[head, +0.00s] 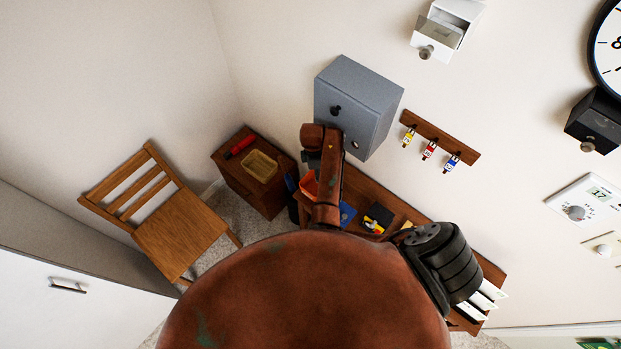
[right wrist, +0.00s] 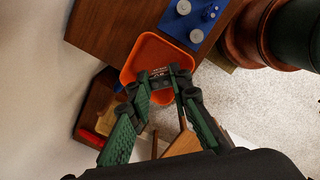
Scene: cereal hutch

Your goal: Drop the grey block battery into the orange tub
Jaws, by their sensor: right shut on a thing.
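In the right wrist view my right gripper (right wrist: 160,76) is shut on the grey block battery (right wrist: 159,73), which shows only as a small dark grey piece with pale and red marks between the fingertips. The fingers hide much of it. The orange tub (right wrist: 143,53) lies behind the fingertips, its opening facing the camera, and the battery appears in front of that opening. I cannot tell the height between them. In the head view the orange tub (head: 308,184) is partly covered by my arm. My left gripper is in neither view.
A blue item (head: 347,214) and a black-and-yellow item (head: 378,217) lie on the wooden surface near the tub. A grey cabinet (head: 355,100) stands behind. A yellow basket (head: 262,166) and a red object (head: 240,146) are on the low brown cabinet. A wooden chair (head: 180,235) stands at left.

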